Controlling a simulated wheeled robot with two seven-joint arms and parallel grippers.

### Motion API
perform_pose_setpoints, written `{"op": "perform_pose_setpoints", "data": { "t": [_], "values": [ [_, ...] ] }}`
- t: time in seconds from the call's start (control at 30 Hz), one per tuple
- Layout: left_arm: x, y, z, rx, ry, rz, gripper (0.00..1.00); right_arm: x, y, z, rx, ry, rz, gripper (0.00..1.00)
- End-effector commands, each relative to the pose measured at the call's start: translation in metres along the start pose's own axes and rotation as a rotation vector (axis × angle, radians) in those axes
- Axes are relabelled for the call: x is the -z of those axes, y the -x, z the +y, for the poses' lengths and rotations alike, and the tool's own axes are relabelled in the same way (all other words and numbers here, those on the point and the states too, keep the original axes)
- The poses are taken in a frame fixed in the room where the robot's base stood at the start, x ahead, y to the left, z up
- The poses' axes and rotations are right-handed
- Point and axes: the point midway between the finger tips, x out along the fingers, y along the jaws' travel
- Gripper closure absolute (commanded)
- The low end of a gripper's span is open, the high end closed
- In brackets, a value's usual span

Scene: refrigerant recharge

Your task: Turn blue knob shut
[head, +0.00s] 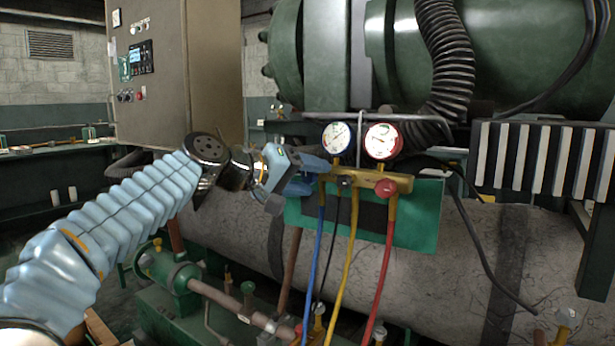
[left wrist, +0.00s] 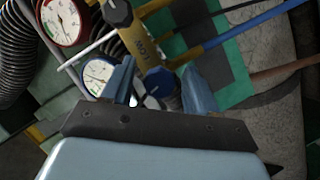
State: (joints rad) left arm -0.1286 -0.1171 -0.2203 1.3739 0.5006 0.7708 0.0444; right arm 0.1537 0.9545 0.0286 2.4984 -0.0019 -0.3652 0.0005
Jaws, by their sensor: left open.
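The blue knob (left wrist: 160,81) shows in the left wrist view at the near end of the brass manifold (left wrist: 137,42). My left gripper (left wrist: 158,72) is open, with one finger on each side of the knob in that view. Gaps show between the knob and both fingers; whether either touches it I cannot tell. In the head view my left gripper (head: 308,175) is at the left end of the manifold (head: 400,182) and hides the blue knob. My right gripper is not in view.
A blue-rimmed gauge (head: 337,138) and a red-rimmed gauge (head: 383,141) stand above the manifold. A black knob (head: 345,182) and a red knob (head: 385,188) sit along it. Blue (head: 317,250), yellow (head: 346,265) and red (head: 381,275) hoses hang below.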

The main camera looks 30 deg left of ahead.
Motion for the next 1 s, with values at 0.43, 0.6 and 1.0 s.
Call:
{"op": "perform_pose_setpoints", "data": {
  "t": [0.43,0.6,1.0],
  "values": [
    [0.0002,-0.0002,-0.0001,0.000,0.000,0.001,0.73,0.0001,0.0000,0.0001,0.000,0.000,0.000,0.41],
    [0.0002,-0.0002,-0.0002,0.000,0.000,0.001,0.97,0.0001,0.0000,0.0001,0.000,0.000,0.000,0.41],
    [0.0008,0.0001,0.0000,0.035,-0.083,0.001,0.97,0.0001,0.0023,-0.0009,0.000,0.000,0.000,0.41]
  ]
}}
